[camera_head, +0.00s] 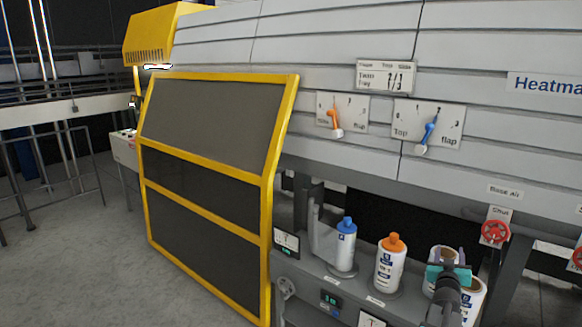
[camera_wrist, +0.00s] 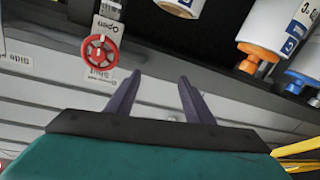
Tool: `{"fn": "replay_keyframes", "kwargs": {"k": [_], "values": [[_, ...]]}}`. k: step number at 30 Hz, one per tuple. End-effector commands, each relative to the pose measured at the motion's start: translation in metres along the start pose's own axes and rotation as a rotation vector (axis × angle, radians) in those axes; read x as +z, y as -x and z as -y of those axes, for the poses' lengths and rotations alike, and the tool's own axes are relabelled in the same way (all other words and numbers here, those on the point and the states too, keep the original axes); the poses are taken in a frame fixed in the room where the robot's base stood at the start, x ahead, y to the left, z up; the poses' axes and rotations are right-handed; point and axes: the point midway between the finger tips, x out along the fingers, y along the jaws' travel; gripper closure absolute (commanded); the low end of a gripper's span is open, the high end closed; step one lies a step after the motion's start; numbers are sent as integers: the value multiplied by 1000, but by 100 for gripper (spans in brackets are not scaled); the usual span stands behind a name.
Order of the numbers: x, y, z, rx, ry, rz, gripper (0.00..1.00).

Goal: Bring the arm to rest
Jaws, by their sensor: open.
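My gripper (camera_head: 449,273) is at the lower right of the head view, in front of the shelf and partly over white rolls or bottles. In the wrist view my gripper (camera_wrist: 158,85) shows two dark fingers standing apart, with nothing between them. Beyond the fingers is the pale slatted panel of the machine. The wrist picture is turned, so labels and bottles appear upside down. My arm is mostly out of view.
A blue-capped bottle (camera_head: 345,246) and an orange-capped bottle (camera_head: 390,263) stand on the shelf left of my gripper. A red valve wheel (camera_head: 495,231) is at right. A yellow-framed guard door (camera_head: 268,200) stands at left. Grey floor (camera_head: 60,265) is clear at far left.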

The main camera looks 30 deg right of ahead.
Motion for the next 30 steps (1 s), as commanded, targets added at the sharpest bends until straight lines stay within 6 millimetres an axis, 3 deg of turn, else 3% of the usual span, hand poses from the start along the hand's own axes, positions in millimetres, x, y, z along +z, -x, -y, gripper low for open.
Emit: {"fn": "replay_keyframes", "kwargs": {"k": [1,3,14,23,30], "values": [[5,0,26,-31,0,5,52],[11,2,58,-69,1,12,52],[47,33,217,-260,-1,58,52],[92,84,334,-401,3,149,52],[138,141,414,-502,28,254,52]]}}
